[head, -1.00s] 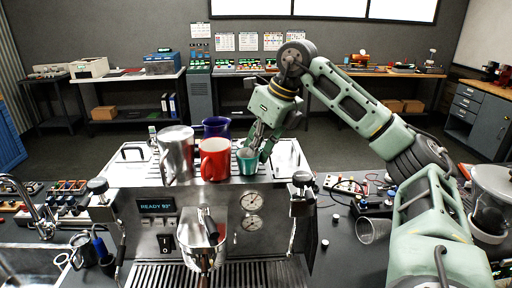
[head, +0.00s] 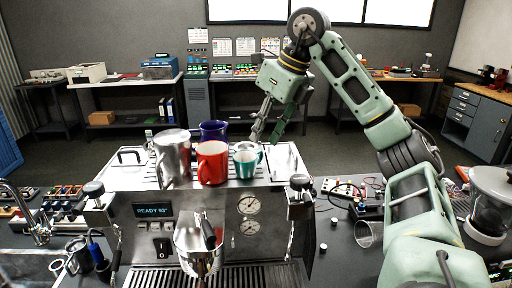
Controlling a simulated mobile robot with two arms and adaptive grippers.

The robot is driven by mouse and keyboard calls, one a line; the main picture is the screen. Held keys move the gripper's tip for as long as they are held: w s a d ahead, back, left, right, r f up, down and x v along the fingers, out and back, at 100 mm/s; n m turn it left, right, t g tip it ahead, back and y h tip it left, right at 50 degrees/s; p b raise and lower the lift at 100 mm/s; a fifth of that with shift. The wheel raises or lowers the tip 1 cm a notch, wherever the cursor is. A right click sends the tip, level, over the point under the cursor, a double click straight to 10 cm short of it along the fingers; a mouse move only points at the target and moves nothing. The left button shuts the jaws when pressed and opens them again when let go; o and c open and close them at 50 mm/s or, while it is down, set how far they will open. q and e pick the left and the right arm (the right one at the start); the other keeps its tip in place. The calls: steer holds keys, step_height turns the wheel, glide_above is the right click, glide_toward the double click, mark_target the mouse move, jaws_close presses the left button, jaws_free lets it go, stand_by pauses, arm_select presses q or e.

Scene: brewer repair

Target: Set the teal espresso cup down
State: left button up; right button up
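The teal espresso cup (head: 245,165) stands upright on top of the espresso machine (head: 120,181), close to the right of a red mug (head: 212,163). A pale cup shape shows close behind its rim; I cannot tell how far apart the two are. My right gripper (head: 267,133) is up and to the right of the teal cup, clear of it. Its fingers point down, stand apart and hold nothing. My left gripper is not in view.
A portafilter (head: 198,243) juts out in front. A clear cup (head: 367,234) lies on the counter.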

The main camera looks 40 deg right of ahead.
steer(key=p+v, duration=0.2)
steer(key=v, duration=0.3)
steer(key=shift+s+r, duration=0.1)
steer(key=shift+r, duration=0.1)
stand_by(0.3)
